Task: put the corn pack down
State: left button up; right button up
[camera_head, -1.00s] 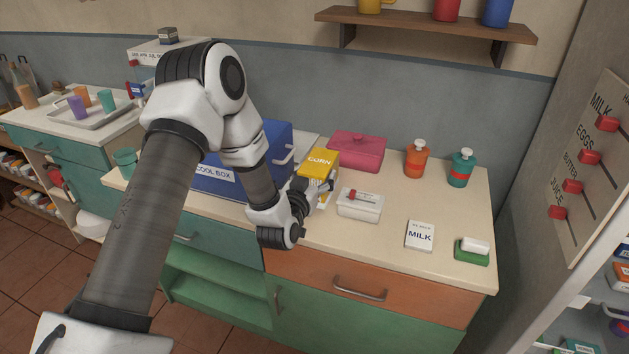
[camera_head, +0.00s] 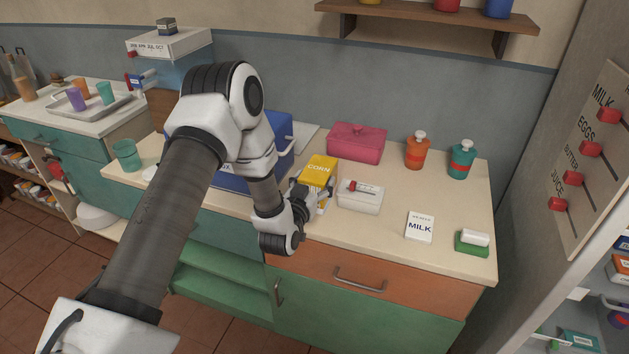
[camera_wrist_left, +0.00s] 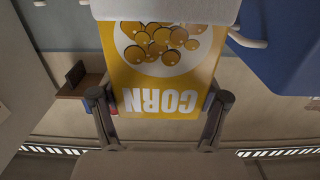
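The corn pack (camera_head: 318,169) is a yellow box with a CORN label, standing roughly upright near the middle of the counter. In the left wrist view the corn pack (camera_wrist_left: 160,75) appears with its label upside down, between the two fingers. My left gripper (camera_head: 313,198) is shut on its sides. The pack is low over the counter, just left of a white container; the fingers partly hide its lower part, so I cannot tell whether its base touches the counter. My right gripper is not in view.
A white container (camera_head: 360,201) with a red-marked item on top stands close right of the pack. A blue cool box (camera_head: 232,181) is left, a pink box (camera_head: 357,142) behind.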

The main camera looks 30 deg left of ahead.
pick_arm(q)
jog(key=shift+o, duration=1)
jog(key=shift+r, duration=0.1)
